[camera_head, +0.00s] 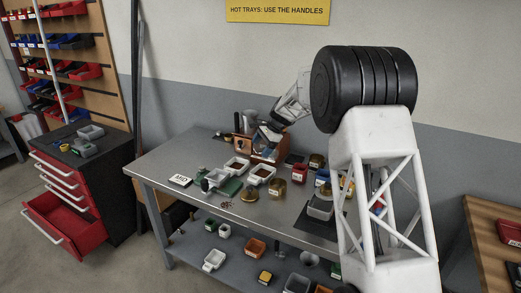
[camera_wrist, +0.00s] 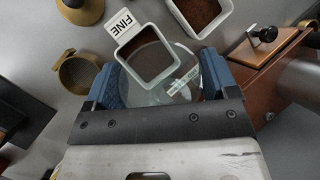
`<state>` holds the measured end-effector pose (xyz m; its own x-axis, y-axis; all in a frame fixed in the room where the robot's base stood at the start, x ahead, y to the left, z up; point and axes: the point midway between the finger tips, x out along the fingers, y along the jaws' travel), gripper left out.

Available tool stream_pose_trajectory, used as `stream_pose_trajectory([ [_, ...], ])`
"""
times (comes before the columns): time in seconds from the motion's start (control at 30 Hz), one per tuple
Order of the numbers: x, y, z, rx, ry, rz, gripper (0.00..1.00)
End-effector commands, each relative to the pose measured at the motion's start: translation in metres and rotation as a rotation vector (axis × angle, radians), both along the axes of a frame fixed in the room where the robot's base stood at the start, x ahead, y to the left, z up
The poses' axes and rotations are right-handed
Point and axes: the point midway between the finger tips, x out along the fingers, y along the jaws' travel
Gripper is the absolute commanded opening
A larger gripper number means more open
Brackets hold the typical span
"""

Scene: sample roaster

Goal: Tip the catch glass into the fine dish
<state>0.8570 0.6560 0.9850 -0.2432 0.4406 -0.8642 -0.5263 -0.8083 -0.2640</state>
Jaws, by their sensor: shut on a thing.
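My gripper (camera_wrist: 160,92) has blue fingers and is shut on the clear catch glass (camera_wrist: 184,82), which carries a small white label. The glass's round outline shows between the fingers; I cannot tell its tilt or contents. The fine dish (camera_wrist: 176,75), white and square with a FINE card (camera_wrist: 125,23), lies just beyond the glass in the wrist view, partly seen through it. It has dark brown matter inside. In the head view my gripper (camera_head: 266,143) is above the bench, behind what seems the fine dish (camera_head: 262,181); the glass is hard to make out there.
A second white dish (camera_wrist: 226,20) of brown grounds stands beside it. A wooden box with a black knob (camera_wrist: 265,34) is close to the right finger. In the head view a MID card (camera_head: 180,180) lies on the bench's left end.

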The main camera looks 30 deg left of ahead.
Motion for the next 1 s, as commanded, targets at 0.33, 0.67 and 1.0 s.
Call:
stream_pose_trajectory([
  [0.33, 0.007, -0.002, 0.010, 0.049, 0.166, -0.002, 0.51],
  [0.67, 0.012, -0.003, 0.014, 0.090, 0.305, -0.002, 0.51],
  [1.0, 0.020, -0.006, 0.016, 0.157, 0.532, 0.000, 0.51],
])
